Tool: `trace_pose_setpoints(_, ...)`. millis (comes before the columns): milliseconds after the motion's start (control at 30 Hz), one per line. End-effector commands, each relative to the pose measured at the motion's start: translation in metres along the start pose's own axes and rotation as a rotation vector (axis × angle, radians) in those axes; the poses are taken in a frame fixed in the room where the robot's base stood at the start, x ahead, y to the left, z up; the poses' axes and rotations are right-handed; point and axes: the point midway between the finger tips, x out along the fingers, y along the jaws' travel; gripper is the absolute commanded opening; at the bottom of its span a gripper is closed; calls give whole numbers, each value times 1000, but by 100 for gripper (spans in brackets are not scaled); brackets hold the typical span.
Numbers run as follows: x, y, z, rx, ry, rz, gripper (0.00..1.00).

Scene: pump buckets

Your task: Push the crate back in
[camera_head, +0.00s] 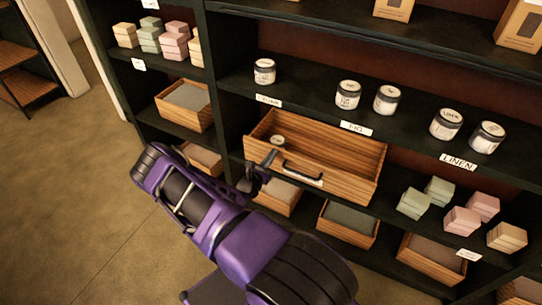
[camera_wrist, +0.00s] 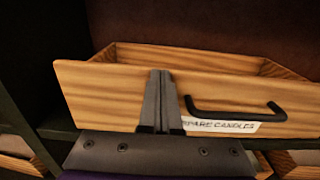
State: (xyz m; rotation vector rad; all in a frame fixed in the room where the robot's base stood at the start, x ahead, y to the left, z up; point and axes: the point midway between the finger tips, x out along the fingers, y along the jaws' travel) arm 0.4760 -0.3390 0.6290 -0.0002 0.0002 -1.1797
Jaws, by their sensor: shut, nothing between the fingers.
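The wooden crate (camera_head: 345,186) sits on the middle shelf and sticks out past the shelf's front edge. It has a black bar handle and a white label on its front, and one jar (camera_head: 277,141) stands inside. My gripper (camera_head: 262,165) is shut and empty. Its fingertips (camera_wrist: 160,75) overlap the crate's front left of the handle; I cannot tell if they touch it.
Several jars (camera_head: 348,94) stand on the shelf above. Soap blocks (camera_head: 463,221) sit right of the crate. Lower crates (camera_head: 347,222) stand beneath it, and another crate (camera_head: 186,105) is on the left. The floor (camera_head: 70,190) at left is clear.

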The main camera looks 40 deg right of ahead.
Motion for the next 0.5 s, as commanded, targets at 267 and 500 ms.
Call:
trace_pose_setpoints(267,2,1,1,1,-1,1,0)
trace_pose_setpoints(500,4,2,1,2,-2,2,0)
